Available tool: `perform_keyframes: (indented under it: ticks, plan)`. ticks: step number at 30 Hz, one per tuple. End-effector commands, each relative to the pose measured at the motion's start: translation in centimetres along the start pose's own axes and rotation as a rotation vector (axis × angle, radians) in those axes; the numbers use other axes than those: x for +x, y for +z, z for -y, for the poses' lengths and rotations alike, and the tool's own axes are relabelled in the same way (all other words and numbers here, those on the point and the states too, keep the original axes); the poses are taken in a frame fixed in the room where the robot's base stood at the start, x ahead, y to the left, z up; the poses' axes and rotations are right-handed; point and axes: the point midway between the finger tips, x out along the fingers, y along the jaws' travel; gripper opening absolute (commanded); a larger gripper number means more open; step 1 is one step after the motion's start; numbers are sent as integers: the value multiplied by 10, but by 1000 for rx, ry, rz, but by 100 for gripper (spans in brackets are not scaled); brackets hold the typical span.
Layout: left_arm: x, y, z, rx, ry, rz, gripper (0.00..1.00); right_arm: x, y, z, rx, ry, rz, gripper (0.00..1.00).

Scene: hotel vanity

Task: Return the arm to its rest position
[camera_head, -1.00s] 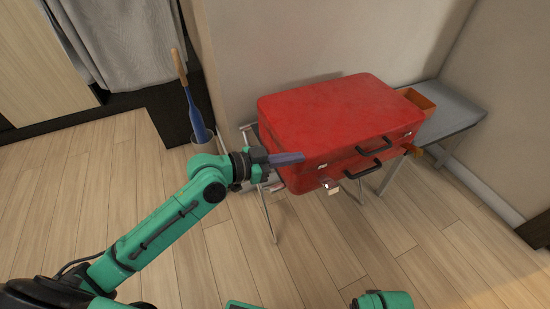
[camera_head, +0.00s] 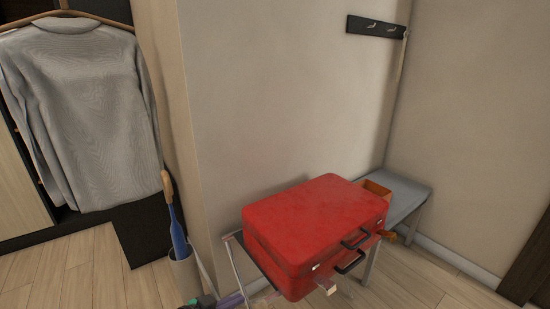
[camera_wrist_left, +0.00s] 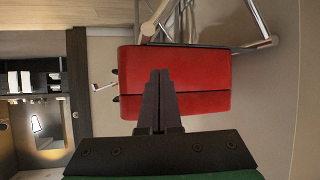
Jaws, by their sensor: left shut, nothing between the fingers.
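I cannot tell how wide the gap to the suitcase is. Most of my left arm is below the head view.
The closed red suitcase (camera_head: 315,222) lies on a metal folding rack (camera_head: 234,262). Behind it are a grey bench (camera_head: 408,196) and an orange box (camera_head: 376,188). A blue long-handled item (camera_head: 178,230) stands in a holder at left, near a hanging grey shirt (camera_head: 85,115).

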Motion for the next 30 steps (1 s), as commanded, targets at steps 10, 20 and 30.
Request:
perform_keyframes:
  ticks: [10, 20, 30]
  plan:
    - [-41, 287, 0, -310, -272, 595, 0, 0, 0, 0, 0, 0, 0, 50]
    - [-122, 402, -67, -414, -347, 943, 0, -18, 4, 0, -2, 1, 5, 50]
    - [-206, 366, -98, -382, -333, 954, 0, -97, 62, -5, -34, 7, 20, 50]
